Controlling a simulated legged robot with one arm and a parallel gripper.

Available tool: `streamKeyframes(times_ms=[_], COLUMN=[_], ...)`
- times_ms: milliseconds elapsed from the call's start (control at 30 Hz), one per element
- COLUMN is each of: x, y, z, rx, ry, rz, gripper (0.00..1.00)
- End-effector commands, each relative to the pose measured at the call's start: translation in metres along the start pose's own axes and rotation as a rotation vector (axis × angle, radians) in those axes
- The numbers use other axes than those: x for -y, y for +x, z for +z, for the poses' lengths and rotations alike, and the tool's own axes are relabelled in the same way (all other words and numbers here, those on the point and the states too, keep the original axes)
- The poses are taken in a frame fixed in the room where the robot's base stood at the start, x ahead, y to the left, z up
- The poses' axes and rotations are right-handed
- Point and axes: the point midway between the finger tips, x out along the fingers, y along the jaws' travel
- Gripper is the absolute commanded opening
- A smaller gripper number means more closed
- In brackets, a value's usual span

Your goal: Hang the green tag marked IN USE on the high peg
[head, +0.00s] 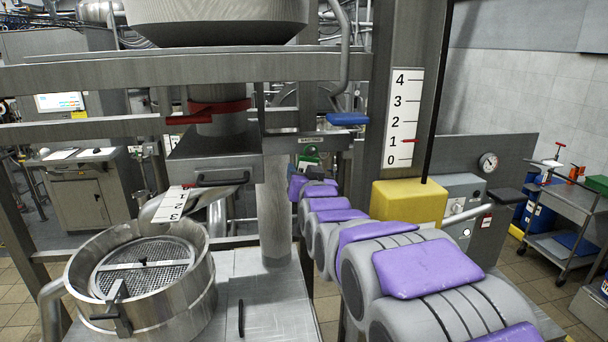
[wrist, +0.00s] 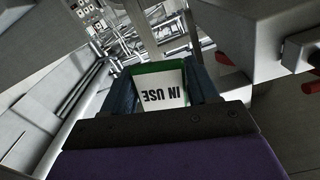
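The green tag marked IN USE (wrist: 160,86) is between my gripper's two dark fingers (wrist: 158,92) in the wrist view. Its white face and lettering show upside down, and its green border meets the fingers at both sides. In the head view my gripper (head: 308,168) is small, at the far end of my arm, with the green of the tag (head: 311,152) just above it. They are just below a small label plate on the horizontal steel beam (head: 230,69) structure. I cannot make out the high peg in either view.
A blue handle (head: 347,119) is close above and right of my gripper. A red lever (head: 188,120) and grey valve box (head: 215,152) are to the left. A steel post with a scale (head: 403,118) and a yellow block (head: 408,203) stand right. A round sieve vessel (head: 145,280) is lower left.

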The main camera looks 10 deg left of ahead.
Motion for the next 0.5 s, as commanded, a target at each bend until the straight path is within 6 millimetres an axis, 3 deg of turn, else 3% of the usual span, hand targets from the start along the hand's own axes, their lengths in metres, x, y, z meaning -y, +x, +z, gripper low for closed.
streamKeyframes(times_ms=[267,500], x=[0.001,0.0008], y=[0.0005,0.0], z=[0.0002,-0.0002], rx=[0.0,-0.001], ry=[0.0,0.0], rz=[0.0,0.0], gripper=[0.86,0.86])
